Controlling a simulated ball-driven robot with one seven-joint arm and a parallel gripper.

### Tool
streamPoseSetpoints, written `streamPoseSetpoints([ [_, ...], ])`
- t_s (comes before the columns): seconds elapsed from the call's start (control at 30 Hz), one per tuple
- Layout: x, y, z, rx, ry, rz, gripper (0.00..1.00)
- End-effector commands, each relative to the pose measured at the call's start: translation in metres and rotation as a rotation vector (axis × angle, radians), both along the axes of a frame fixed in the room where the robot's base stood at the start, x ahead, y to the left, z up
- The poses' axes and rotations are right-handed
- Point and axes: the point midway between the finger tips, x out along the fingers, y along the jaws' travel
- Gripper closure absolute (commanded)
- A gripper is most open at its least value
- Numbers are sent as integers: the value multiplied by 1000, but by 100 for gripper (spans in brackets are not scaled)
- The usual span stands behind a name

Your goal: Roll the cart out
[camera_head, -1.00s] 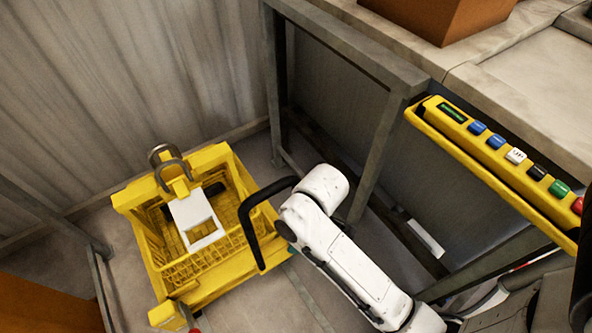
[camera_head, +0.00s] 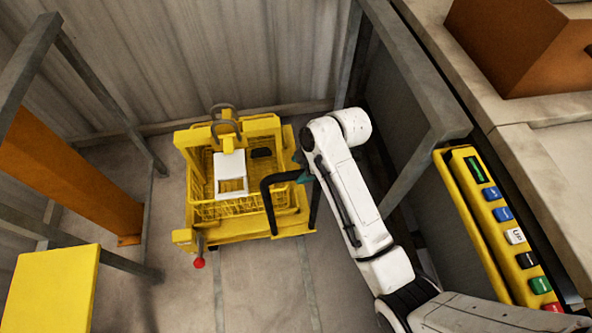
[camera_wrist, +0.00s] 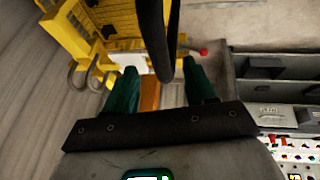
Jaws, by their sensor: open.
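The cart (camera_head: 262,125) is a yellow wire-basket cart on the floor close to the corrugated wall, left of the bench. Its black handle (camera_head: 267,205) sticks out on the side towards my arm. My gripper (camera_head: 304,170) is beside the cart at the handle's right end, partly hidden by my white wrist. In the wrist view, my green fingers stand apart, open (camera_wrist: 160,68). The black handle bar (camera_wrist: 155,35) runs down between them; I cannot tell whether either finger touches it. A white plate (camera_head: 230,173) with a cut-out and a grey hook (camera_head: 224,112) sit on the cart.
The bench (camera_head: 545,180) with a yellow button panel (camera_head: 470,215) runs along the right. A metal frame (camera_head: 105,80) and orange post (camera_head: 75,175) stand left. A yellow block (camera_head: 55,290) is at lower left. Open floor (camera_head: 255,285) lies in front of the cart.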

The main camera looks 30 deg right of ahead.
Motion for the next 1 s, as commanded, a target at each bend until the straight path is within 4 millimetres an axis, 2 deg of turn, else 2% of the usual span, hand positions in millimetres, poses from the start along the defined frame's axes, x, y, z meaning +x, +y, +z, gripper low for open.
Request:
streamPoseSetpoints([
  [0.1,5,7,-18,-1,1,2,45],
  [0.3,12,12,-35,-1,0,1,45],
  [0.67,13,14,-40,0,-1,0,45],
  [1.0,13,14,-40,0,-1,0,77],
])
